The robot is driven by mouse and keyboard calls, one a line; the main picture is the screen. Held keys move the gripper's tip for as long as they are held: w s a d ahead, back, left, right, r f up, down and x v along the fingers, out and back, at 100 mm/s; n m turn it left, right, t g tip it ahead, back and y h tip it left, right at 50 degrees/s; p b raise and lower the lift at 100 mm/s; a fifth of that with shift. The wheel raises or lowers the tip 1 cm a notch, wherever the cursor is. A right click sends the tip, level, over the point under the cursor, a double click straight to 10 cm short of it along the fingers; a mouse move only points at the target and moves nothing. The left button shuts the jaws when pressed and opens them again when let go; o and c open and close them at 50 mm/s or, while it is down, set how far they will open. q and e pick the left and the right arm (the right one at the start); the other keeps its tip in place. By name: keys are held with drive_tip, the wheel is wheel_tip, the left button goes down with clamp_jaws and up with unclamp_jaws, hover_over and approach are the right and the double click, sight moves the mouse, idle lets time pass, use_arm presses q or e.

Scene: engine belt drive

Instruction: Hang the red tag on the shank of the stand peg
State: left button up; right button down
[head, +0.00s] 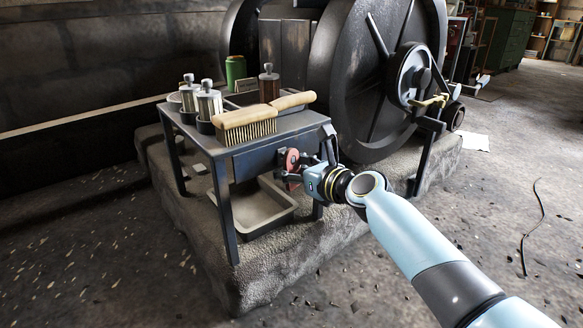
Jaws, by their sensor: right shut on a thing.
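My right gripper (303,168) is beside the right-hand side of the small dark metal stand (280,139), below its top. It is shut on the red tag (291,158), a small rounded red piece seen partly behind the dark fingers. The tag is close to the stand's side; I cannot tell whether it touches it. The stand peg and its shank cannot be made out here; the gripper and tag may cover them. My left gripper is not in view.
A wooden-handled brush (248,124), oil cups (208,103) and a green can (235,72) are on the stand. A grey tray (262,222) lies beneath it on the stone plinth (262,268). A large dark flywheel (362,118) rises behind. Floor at right is mostly clear.

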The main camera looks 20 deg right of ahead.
drive_tip(key=shift+a+f, duration=0.1)
drive_tip(key=shift+f, duration=0.05)
drive_tip(key=c, duration=1)
unclamp_jaws()
drive_tip(key=o, duration=0.4)
drive_tip(key=shift+c, duration=0.2)
